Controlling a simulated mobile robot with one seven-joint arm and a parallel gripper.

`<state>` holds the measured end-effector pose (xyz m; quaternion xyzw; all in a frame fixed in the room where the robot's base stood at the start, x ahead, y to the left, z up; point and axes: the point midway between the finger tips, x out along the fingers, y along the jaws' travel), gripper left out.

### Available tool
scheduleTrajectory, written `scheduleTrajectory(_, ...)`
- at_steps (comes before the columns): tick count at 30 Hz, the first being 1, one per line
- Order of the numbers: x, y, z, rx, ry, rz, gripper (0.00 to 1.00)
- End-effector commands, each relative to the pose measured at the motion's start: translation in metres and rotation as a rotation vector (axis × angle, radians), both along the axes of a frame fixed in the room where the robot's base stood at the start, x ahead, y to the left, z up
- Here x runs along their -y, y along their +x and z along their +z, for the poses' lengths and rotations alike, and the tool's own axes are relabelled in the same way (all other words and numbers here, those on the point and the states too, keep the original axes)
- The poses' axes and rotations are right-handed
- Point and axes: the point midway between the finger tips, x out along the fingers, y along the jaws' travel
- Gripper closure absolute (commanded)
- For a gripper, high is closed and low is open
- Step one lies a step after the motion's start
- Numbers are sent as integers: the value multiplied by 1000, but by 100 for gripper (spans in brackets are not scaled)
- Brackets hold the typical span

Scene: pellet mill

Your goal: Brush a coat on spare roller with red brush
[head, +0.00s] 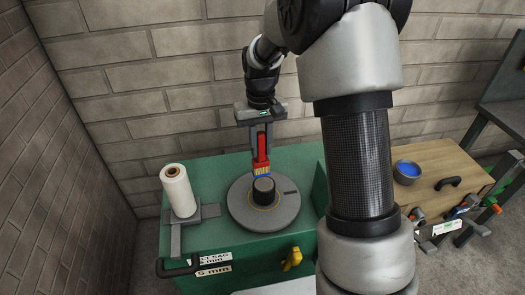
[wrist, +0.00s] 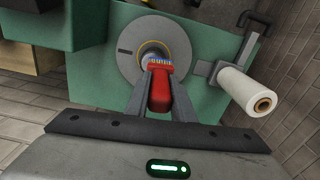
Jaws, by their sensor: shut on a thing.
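The wrist view shows the red handle (wrist: 160,92) between my two fingers. Below the brush, a short dark cylinder, apparently the spare roller (head: 263,193), stands upright on a round grey plate (head: 239,212). The bristles are at the cylinder's top; I cannot tell whether they touch. In the wrist view the brush partly hides the cylinder. A bowl (head: 407,172) with blue contents stands on the wooden table at right.
The round plate lies on a green cabinet (head: 215,165). A white roll (head: 179,190) stands upright on a grey bracket to its left. A yellow knob (head: 292,259) is on the cabinet front. The wooden table (head: 440,160) carries a black handle and clamps. A brick wall is behind.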

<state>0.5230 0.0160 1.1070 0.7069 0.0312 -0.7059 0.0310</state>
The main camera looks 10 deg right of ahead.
Motion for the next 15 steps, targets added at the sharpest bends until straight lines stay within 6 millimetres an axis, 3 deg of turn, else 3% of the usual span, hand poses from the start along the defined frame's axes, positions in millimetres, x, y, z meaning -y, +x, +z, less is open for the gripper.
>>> scheduleTrajectory(15, -1, 4, -1, 0, 0, 6, 100)
